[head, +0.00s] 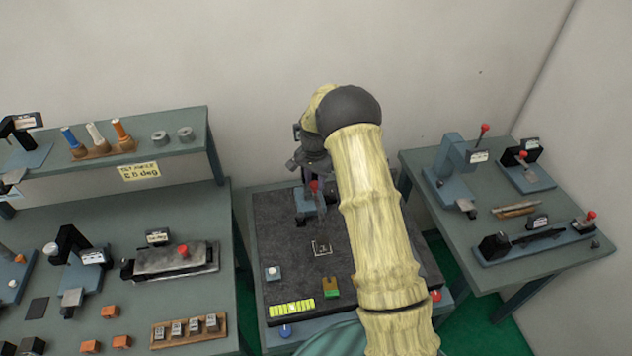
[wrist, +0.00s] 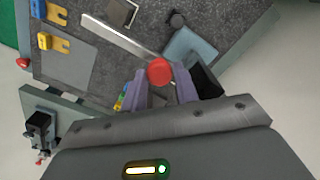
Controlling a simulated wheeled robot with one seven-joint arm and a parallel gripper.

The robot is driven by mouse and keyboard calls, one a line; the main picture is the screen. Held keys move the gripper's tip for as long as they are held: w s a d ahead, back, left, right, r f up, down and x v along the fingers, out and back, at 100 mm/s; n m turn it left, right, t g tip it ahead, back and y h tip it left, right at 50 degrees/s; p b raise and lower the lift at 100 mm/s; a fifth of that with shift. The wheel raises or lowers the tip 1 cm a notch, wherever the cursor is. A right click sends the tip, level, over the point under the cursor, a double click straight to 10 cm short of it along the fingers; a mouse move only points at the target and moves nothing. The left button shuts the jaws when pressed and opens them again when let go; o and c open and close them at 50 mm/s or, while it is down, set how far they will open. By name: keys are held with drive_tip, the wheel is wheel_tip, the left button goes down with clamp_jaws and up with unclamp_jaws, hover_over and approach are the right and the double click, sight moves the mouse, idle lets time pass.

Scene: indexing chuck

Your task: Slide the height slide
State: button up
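The height slide (head: 310,204) is a blue-grey fixture with a red knob (head: 314,186) at the back of the dark plate on the middle table. In the wrist view the red knob (wrist: 160,71) sits between the two purple-grey fingertips of my gripper (wrist: 160,75), which flank it closely and appear to touch it on both sides. A pale metal bar (wrist: 120,37) runs from near the knob to the upper left. In the head view my arm hides part of the plate, and the fingertips are hard to make out.
The dark plate (head: 275,230) carries a small white-topped button block (head: 272,273), a yellow-green strip (head: 292,308) and a green-and-orange block (head: 331,287). A right table (head: 560,225) bears other red-knobbed fixtures. A left bench (head: 215,210) with a shelf holds several parts.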

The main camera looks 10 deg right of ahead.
drive_tip(key=o, duration=0.4)
drive_tip(key=shift+w, duration=0.1)
drive_tip(key=shift+c, duration=0.2)
drive_tip(key=shift+a, duration=0.1)
drive_tip(key=shift+s, duration=0.2)
drive_tip(key=shift+w+r+b, duration=0.1)
drive_tip(key=shift+r+b, duration=0.3)
drive_tip(key=shift+r, duration=0.2)
wheel_tip(320, 180, up, 16)
drive_tip(key=b, duration=0.4)
drive_tip(key=shift+r, duration=0.1)
drive_tip(key=c, duration=0.3)
drive_tip(key=s+f+n+t+b, duration=0.1)
drive_tip(key=s+f+n, duration=0.2)
drive_tip(key=s, duration=0.7)
drive_tip(key=s+f+n, duration=0.3)
drive_tip(key=s, duration=0.7)
drive_tip(key=s+f+n+t+b, duration=0.1)
drive_tip(key=s+f+n, duration=0.2)
drive_tip(key=s, duration=0.7)
drive_tip(key=shift+s+d+f+t+b, duration=0.2)
drive_tip(key=shift+t+b, duration=0.1)
drive_tip(key=shift+b, duration=0.05)
drive_tip(key=shift+c, duration=0.2)
